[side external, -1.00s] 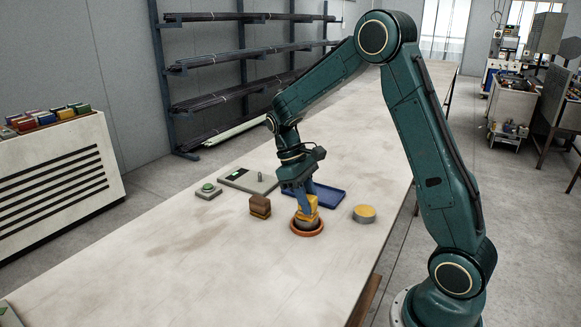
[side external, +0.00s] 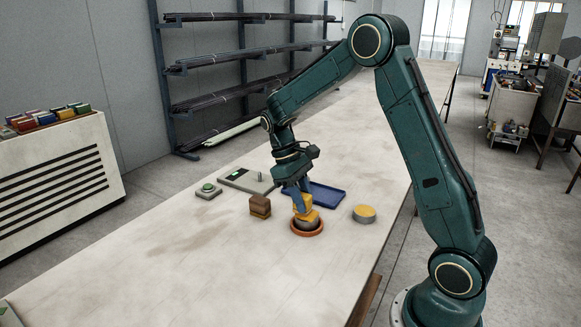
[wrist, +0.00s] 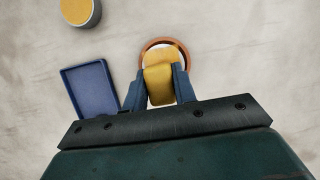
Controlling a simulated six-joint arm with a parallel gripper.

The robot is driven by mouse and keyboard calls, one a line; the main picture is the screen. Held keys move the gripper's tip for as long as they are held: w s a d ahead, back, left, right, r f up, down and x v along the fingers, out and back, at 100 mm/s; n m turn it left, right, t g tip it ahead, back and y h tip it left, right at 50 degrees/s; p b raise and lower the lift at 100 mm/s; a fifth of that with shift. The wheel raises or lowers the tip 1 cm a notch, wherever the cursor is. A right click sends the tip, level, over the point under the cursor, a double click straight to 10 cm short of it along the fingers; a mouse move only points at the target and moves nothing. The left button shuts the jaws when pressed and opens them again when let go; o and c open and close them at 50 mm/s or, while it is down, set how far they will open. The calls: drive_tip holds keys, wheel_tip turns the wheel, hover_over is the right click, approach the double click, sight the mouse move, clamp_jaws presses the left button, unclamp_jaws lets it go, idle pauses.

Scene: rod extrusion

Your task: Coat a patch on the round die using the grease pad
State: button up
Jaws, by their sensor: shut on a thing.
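My gripper (side external: 301,198) is shut on the yellow grease pad (side external: 306,213). The pad covers much of the die's top, so any coating there is hidden.
A blue tray (side external: 328,196) lies behind the die. A round yellow-topped tin (side external: 364,213) stands to its right. A brown block (side external: 260,203) stands to its left. The bench front is clear.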

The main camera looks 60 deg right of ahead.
drive_tip(key=shift+w, duration=0.85)
drive_tip(key=shift+w+r, duration=0.1)
drive_tip(key=shift+r, duration=4)
drive_tip(key=shift+s, duration=0.2)
